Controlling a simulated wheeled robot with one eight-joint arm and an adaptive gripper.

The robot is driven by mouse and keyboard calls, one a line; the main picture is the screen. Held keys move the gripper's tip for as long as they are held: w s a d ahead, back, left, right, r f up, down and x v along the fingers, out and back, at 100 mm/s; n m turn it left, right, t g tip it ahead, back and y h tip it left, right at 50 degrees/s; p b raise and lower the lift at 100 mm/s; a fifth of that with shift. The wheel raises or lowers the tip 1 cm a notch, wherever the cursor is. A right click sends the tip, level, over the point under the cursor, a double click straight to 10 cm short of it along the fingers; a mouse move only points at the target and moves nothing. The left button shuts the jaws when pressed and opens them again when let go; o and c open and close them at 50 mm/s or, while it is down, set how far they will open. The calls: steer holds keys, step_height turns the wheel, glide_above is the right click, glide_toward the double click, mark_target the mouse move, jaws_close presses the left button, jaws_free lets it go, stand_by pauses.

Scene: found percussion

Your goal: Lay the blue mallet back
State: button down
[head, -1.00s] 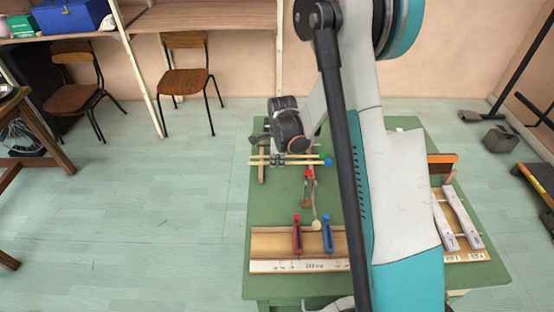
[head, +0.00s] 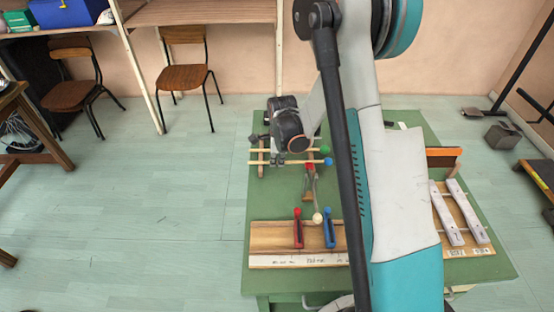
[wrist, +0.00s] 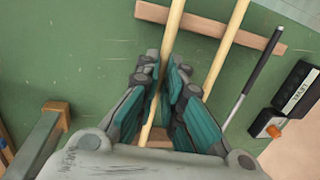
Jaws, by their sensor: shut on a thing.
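The blue mallet, with its blue head (head: 328,161) to the right and a pale wooden handle, lies level across the two-railed wooden rack (head: 261,165) on the green table. My gripper (wrist: 162,100) is shut on its handle (wrist: 171,45), pointing down, in the wrist view. The handle crosses over the upper rail (wrist: 240,33); I cannot tell whether it touches. The green-headed mallet (head: 325,149) lies alongside, apart from it, on the far side. My arm hides part of the rack in the head view.
A black box with an orange knob (wrist: 273,131) and a dark rod (wrist: 250,90) lie beside the mallets. Nearer on the table (head: 275,205) are a red clip (head: 298,228), a blue clip (head: 329,228) and a cream-headed beater (head: 317,217). Pale bars (head: 447,215) lie at right.

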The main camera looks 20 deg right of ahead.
steer(key=shift+f, duration=0.2)
steer(key=c, duration=1.7)
jaws_free()
steer(key=shift+o, duration=0.2)
step_height(320, 180, up, 12)
steer(key=s, duration=0.2)
steer(key=shift+f, duration=0.1)
steer(key=shift+a, duration=0.1)
